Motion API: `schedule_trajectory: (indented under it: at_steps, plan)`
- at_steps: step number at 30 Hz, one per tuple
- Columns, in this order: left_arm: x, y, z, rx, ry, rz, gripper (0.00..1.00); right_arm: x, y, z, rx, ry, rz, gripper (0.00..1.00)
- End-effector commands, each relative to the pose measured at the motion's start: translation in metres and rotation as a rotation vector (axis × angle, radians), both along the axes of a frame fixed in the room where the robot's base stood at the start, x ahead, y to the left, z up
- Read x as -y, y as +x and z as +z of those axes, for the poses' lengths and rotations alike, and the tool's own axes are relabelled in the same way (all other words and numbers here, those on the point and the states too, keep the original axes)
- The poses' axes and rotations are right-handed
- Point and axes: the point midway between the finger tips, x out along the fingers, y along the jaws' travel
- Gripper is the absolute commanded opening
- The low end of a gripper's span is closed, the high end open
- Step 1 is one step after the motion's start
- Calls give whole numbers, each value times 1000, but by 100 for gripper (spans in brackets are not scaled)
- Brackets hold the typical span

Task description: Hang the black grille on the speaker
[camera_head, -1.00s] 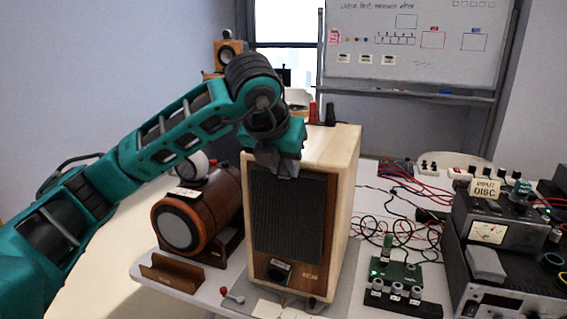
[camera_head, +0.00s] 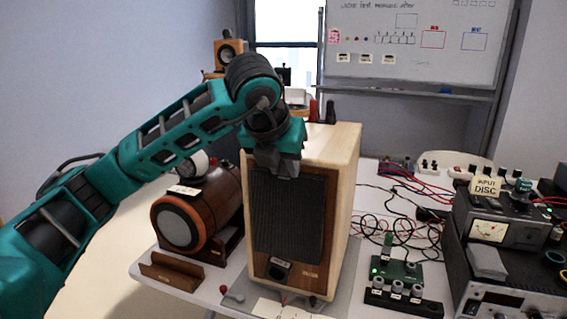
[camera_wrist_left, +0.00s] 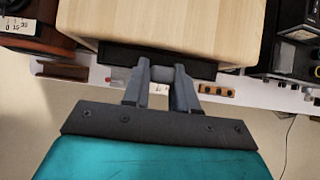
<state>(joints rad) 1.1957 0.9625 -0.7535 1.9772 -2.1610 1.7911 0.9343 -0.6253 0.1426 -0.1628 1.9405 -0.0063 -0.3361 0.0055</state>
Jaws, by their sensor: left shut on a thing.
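The speaker (camera_head: 342,190) is a tall pale wooden box with a dark brown front, standing upright on the table. The black grille (camera_head: 287,222) is upright over the upper part of its front, above a round port. In the left wrist view the grille (camera_wrist_left: 112,58) shows as a thin dark strip along the speaker's front edge (camera_wrist_left: 165,25). My left gripper (camera_head: 277,168) is shut on the grille's top edge; its fingers show in the left wrist view (camera_wrist_left: 160,80). I cannot tell whether the grille touches the speaker's front. My right gripper is not in view.
A brown cylindrical speaker (camera_head: 195,217) lies in a cradle left of the box. An empty wooden stand (camera_head: 172,272) is at the table's front left. A green circuit board (camera_head: 397,272), cables and meter boxes (camera_head: 490,232) crowd the right side.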

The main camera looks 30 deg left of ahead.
Motion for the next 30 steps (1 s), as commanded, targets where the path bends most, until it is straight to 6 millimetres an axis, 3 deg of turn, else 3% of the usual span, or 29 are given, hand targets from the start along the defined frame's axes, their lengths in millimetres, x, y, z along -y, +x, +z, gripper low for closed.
schedule_trajectory:
  at_steps: [19, 20, 28, 30]
  plan:
    - [0, 0, -7, 0, 0, 0, 0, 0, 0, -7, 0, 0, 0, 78]
    - [0, 0, -7, 0, 0, 0, 29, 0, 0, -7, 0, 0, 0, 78]
    - [0, 0, -7, -2, 0, 1, 55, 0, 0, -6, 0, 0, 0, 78]
    - [0, 0, -7, -2, 0, 1, 57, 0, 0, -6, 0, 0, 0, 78]
